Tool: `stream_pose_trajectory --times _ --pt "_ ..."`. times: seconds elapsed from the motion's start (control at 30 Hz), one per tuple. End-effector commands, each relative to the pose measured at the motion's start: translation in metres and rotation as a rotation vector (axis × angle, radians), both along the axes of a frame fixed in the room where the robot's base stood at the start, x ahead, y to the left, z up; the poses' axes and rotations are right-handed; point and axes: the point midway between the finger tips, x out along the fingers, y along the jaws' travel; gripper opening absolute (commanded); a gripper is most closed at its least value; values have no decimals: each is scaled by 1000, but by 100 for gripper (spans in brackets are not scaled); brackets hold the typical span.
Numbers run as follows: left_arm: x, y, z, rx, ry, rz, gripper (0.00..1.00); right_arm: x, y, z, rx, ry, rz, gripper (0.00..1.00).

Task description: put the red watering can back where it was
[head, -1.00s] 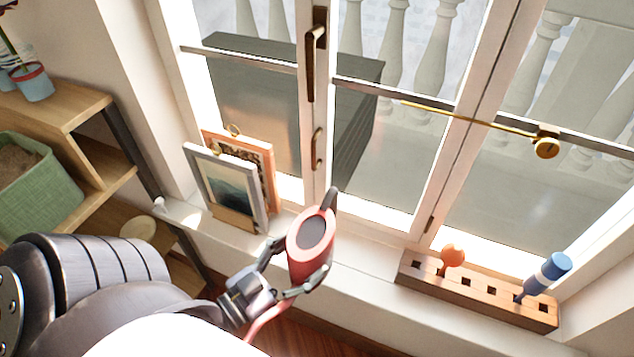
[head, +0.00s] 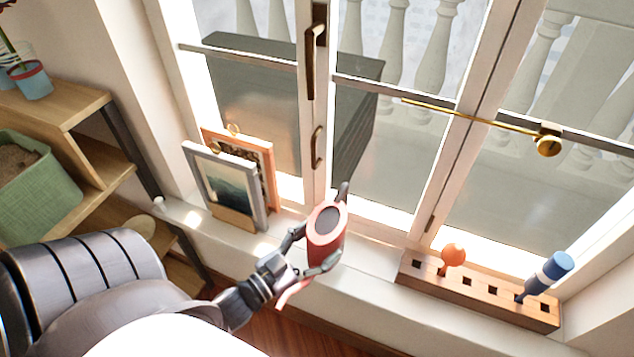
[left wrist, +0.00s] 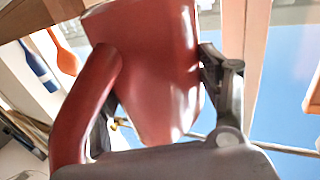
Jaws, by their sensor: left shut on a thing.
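The red watering can (head: 325,238) is held by my left gripper (head: 312,250) in the head view. It is above or at the window sill (head: 375,275); I cannot tell if it touches. I see into its dark open top. A red spout or handle part points down toward the lower left, and a dark part sticks up at the far side. In the left wrist view the red can (left wrist: 150,70) fills the middle, with a gripper finger (left wrist: 222,85) against its right side. My right gripper is not in view.
Picture frames (head: 228,185) stand on the sill to the left. A wooden block with square holes (head: 475,290) holds an orange-topped thing (head: 453,255) and a blue-topped thing (head: 548,272) to the right. Shelves with a green basket (head: 40,195) stand at left. The sill between is clear.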

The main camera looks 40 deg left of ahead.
Motion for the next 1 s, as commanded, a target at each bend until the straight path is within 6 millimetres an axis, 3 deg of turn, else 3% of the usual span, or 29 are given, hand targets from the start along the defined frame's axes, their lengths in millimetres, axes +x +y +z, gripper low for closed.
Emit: stream_pose_trajectory --times 0.43,0.47,0.73,1.0 --pt "0 0 -6 -2 -3 -1 10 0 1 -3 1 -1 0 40" --pt "0 0 -6 -1 1 0 70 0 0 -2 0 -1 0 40" --pt "0 0 -6 0 0 0 88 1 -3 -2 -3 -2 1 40" --pt "0 0 -6 0 1 0 89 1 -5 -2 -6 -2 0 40"
